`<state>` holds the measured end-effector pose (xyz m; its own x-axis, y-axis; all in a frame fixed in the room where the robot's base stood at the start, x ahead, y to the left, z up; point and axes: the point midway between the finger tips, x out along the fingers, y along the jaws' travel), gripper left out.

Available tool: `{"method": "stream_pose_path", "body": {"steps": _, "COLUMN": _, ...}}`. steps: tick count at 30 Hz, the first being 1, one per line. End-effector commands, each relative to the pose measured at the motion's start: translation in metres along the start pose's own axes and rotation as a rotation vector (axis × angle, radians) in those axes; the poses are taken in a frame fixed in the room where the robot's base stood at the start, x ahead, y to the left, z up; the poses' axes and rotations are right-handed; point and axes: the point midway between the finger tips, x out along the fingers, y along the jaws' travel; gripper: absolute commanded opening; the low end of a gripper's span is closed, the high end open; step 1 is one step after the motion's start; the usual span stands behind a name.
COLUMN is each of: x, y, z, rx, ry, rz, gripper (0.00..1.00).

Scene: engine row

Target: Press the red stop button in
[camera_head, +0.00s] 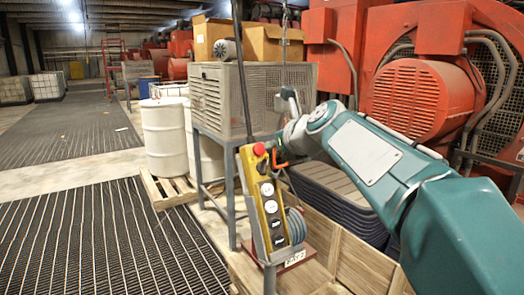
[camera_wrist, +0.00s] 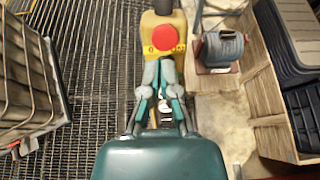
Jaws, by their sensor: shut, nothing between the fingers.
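The red stop button (camera_head: 259,149) is a round cap at the top of a yellow control pendant (camera_head: 268,208) that hangs upright on a black cable, with several white and black buttons below it. In the wrist view the button (camera_wrist: 165,38) shows face-on just beyond my fingertips, on the pendant's yellow top (camera_wrist: 176,20). My gripper (camera_wrist: 160,64) is shut and empty, its fingertips pointing at the button's lower edge. I cannot tell from the picture whether they touch it. The gripper hides most of the pendant's lower part in the wrist view.
A metal stand (camera_head: 236,185) carries a beige vented box (camera_head: 208,97) behind the pendant. A grey device on a red base (camera_wrist: 222,50) is right of it. A wooden crate (camera_head: 345,243) with dark stacked trays (camera_head: 345,192) lies right. Grated floor (camera_head: 100,235) is open at left.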

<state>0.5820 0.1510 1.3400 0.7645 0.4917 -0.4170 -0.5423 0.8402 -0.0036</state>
Motion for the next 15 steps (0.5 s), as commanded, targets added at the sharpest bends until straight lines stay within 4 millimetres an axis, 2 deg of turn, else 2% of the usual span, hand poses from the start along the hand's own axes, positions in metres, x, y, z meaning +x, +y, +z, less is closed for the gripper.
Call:
{"method": "stream_pose_path", "body": {"steps": 1, "x": -0.013, "y": -0.001, "z": 0.001, "rx": 0.0, "ry": -0.004, "rz": -0.003, "gripper": 0.0}}
{"method": "stream_pose_path", "body": {"steps": 6, "x": -0.051, "y": -0.002, "z": 0.002, "rx": 0.001, "ry": -0.006, "rz": -0.003, "gripper": 0.0}}
{"method": "stream_pose_path", "body": {"steps": 9, "x": -0.067, "y": -0.001, "z": 0.002, "rx": 0.0, "ry": -0.005, "rz": -0.003, "gripper": 0.0}}
{"method": "stream_pose_path", "body": {"steps": 15, "x": -0.083, "y": 0.0, "z": 0.002, "rx": -0.001, "ry": -0.003, "rz": -0.002, "gripper": 0.0}}
